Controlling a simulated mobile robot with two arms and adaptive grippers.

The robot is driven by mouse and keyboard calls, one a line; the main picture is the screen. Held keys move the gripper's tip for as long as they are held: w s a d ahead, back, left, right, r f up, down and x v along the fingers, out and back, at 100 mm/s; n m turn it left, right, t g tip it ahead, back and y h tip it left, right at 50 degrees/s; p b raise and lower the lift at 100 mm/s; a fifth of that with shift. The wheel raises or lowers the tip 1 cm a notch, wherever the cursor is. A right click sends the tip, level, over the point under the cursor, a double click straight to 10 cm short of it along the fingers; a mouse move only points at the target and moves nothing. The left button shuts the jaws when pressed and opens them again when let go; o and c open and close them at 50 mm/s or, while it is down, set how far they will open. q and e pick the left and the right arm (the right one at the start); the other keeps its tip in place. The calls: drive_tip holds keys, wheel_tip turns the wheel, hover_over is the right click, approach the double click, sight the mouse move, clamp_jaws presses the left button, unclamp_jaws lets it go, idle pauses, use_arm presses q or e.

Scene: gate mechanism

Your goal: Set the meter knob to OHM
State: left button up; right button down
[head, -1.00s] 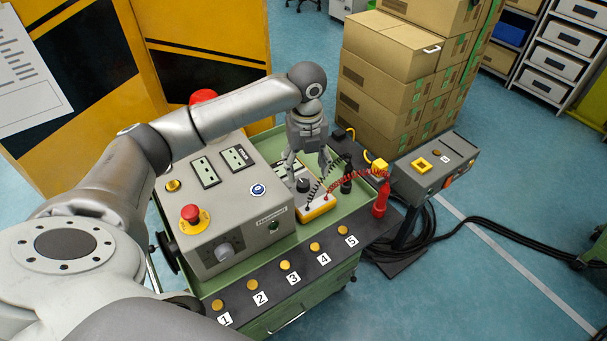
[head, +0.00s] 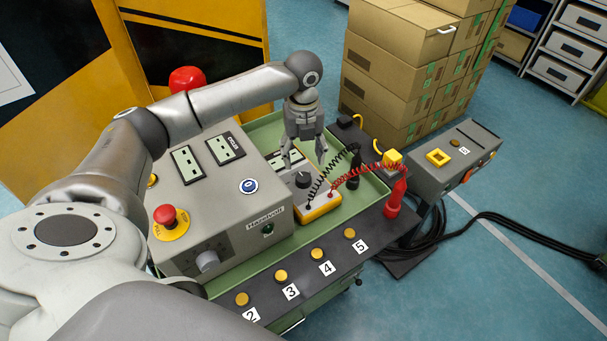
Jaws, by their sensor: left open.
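The yellow-edged meter (head: 322,206) lies in the green tray of the cart, right of the grey control box. Its dark round knob (head: 302,180) shows on its face; the OHM mark is too small to read. My left gripper (head: 304,164) points down just above the meter, with its fingers apart and nothing between them. Its fingertips are close to the knob; I cannot tell whether they touch it. A black probe (head: 354,170) and a red probe (head: 396,198) stand right of the meter on coiled leads. My right gripper is not in view.
The grey control box (head: 205,220) with a red emergency button (head: 168,222) stands left of the meter. Numbered yellow buttons (head: 281,276) line the front strip. A grey pedestal box (head: 450,160) and stacked cartons (head: 395,75) stand to the right and behind.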

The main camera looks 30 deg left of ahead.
sight(303, 177)
use_arm(q)
wheel_tip(303, 177, down, 8)
drive_tip(key=shift+f, duration=0.15)
idle(0.3)
